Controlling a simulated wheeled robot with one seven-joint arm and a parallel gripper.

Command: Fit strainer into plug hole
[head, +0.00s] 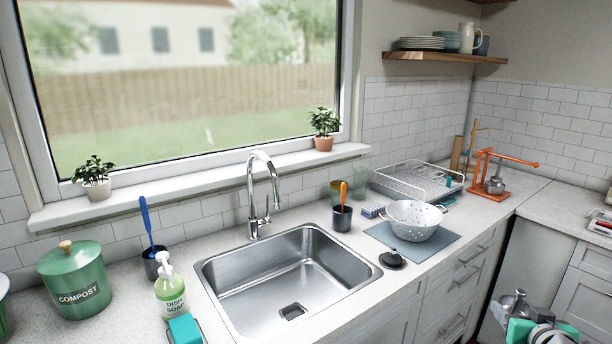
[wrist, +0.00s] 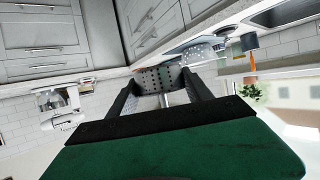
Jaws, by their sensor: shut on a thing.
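The strainer (wrist: 158,75) is a grey metal piece with rows of small holes. My gripper (wrist: 160,88) is shut on it, with a black finger on either side. In the head view my green and grey gripper (head: 518,318) is at the bottom right, with a metal piece (head: 513,303) at its tip that looks like the strainer. It is off to the right of the sink, in front of the cabinets.
The tap (head: 263,195) stands behind the sink. A black plug-like disc (head: 392,259), a colander (head: 414,220) on a blue-grey mat and a cup (head: 342,218) with an orange-handled tool are to its right. Soap (head: 171,290) and a compost bin (head: 74,282) are left. An orange press (head: 491,178) stands far right.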

